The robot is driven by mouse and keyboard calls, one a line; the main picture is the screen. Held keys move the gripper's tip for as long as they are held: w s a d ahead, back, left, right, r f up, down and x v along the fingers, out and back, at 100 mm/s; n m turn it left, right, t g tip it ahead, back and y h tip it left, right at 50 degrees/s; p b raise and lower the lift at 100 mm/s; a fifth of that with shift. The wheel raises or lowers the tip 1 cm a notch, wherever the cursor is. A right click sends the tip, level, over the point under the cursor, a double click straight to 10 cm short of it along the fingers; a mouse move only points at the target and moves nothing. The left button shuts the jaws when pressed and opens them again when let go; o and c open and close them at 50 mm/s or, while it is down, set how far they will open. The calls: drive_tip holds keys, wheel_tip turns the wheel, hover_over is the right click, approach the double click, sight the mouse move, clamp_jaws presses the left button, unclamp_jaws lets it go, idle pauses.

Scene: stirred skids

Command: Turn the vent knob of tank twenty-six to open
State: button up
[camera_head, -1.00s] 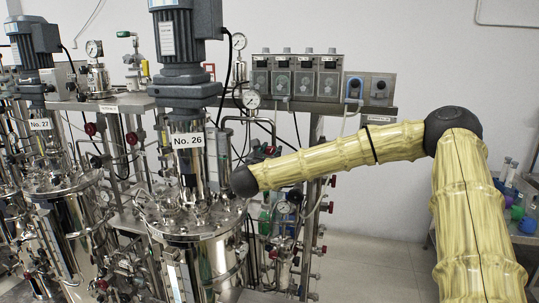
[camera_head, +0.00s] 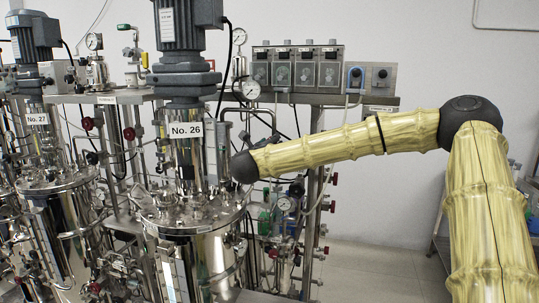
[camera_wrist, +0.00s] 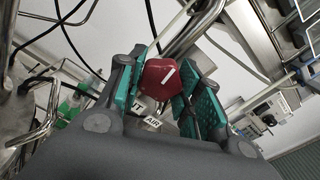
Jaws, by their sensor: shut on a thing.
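Tank 26 (camera_head: 190,255) is a shiny steel vessel with a "No. 26" label (camera_head: 186,130) and a grey motor (camera_head: 183,25) on its column. In the wrist view, a red knob (camera_wrist: 158,73) with a white line mark sits between the teal-padded fingers of my gripper (camera_wrist: 164,60). The fingers are shut on it from both sides. In the head view my arm reaches left to the tank; my gripper and the held knob are hidden there.
Tank 27 (camera_head: 60,225), labelled "No. 27", stands to the left. Pipes, gauges and red valve handles crowd behind tank 26. A control panel (camera_head: 298,70) is at the back. The floor (camera_head: 375,270) to the right is clear.

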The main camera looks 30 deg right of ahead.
drive_tip(key=shift+d+n+b, duration=0.1)
drive_tip(key=shift+n+b, duration=0.7)
drive_tip(key=shift+n, duration=0.4)
drive_tip(key=o, duration=1)
drive_tip(key=shift+o, duration=0.2)
drive_tip(key=v, duration=1.2)
drive_tip(key=shift+d, duration=0.1)
